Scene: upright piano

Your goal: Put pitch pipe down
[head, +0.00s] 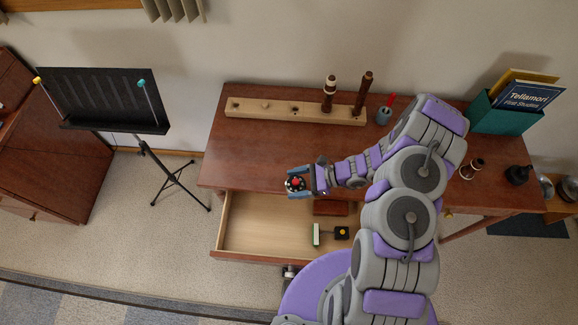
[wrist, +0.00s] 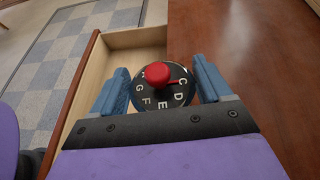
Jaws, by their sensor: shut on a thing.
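The pitch pipe (wrist: 163,87) is a round black disc with white letters and a red knob on top. It also shows in the head view (head: 295,184). My gripper (wrist: 163,90) is shut on it, with one blue finger on each side. In the head view my gripper (head: 298,183) holds it near the desk's front edge, by the open drawer (head: 250,224). The desk (head: 235,160) is reddish brown. The gap between the pitch pipe and the surfaces below it is hard to judge.
The drawer holds a small green-and-white item (head: 316,235) and a black item with a yellow spot (head: 341,232); its left part is clear. A wooden block (head: 250,108) with upright brown pieces lies along the desk's back. A blue cup (head: 384,116) stands right of it.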

